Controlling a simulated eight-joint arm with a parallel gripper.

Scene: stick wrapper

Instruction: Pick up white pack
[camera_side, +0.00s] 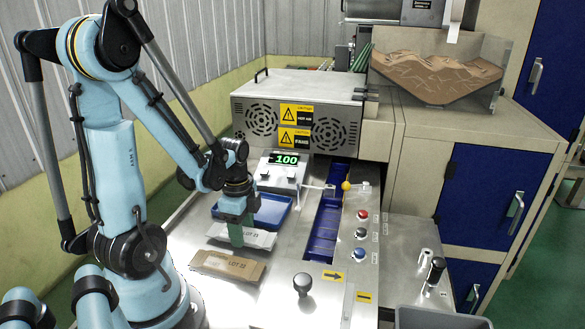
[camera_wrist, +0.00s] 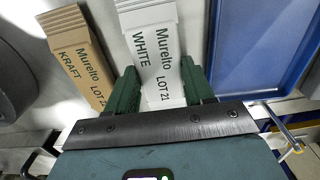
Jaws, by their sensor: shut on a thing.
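The white pack (camera_side: 248,238) lies on the steel table, next to the brown kraft pack (camera_side: 230,266). In the wrist view the white pack (camera_wrist: 152,60) reads "Murelto WHITE LOT 21". My gripper (camera_side: 235,236) points straight down at the white pack. In the wrist view its green fingers (camera_wrist: 157,88) stand on both sides of the pack, shut on it. Part of the white pack is hidden behind the fingers in the side view. I cannot tell whether the pack touches the table.
The kraft pack (camera_wrist: 80,58) lies close on the left in the wrist view. A blue tray (camera_side: 266,212) sits just behind the white pack. A blue channel (camera_side: 325,225), buttons (camera_side: 361,236) and a black knob (camera_side: 302,284) are to the right. A machine stands behind.

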